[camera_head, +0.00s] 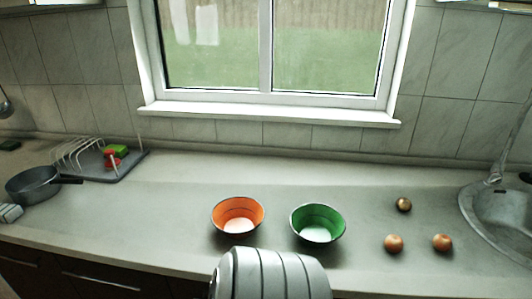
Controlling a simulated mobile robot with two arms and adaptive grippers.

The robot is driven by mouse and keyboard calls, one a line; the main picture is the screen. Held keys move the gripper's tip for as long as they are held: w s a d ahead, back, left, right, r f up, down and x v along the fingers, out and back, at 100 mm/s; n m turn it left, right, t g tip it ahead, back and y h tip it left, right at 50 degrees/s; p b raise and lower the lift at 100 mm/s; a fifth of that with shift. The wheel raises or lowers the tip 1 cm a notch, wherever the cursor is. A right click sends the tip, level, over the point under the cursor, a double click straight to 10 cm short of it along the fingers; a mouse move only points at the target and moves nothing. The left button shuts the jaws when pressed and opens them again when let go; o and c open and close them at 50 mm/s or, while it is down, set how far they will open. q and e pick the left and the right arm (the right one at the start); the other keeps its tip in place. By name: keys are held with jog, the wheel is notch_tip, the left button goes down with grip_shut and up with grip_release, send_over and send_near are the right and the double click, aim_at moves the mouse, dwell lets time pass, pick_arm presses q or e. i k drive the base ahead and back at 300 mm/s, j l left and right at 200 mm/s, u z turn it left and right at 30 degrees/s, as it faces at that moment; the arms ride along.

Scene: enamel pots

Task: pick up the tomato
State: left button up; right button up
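Three small round items lie on the right part of the counter, left of the sink. Two are orange-brown, one nearer the middle (393,243) and one to its right (442,242). A darker brown one (403,204) lies behind them. I cannot tell for sure which, if any, is the tomato. A small red item (112,160) sits beside a green one (121,149) at the dish rack on the left; its shape is too small to make out. Neither of my grippers can be made out in the view.
An orange bowl (238,215) and a green bowl (318,223) stand mid-counter, looking empty. A grey pan (33,183) is at left by the dish rack (80,152). The sink (495,215) is at right. A ribbed grey cylinder, probably my arm, covers the bottom centre.

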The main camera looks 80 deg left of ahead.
aim_at(393, 244)
jog(key=j+u, duration=0.15)
jog(key=u, duration=2.4)
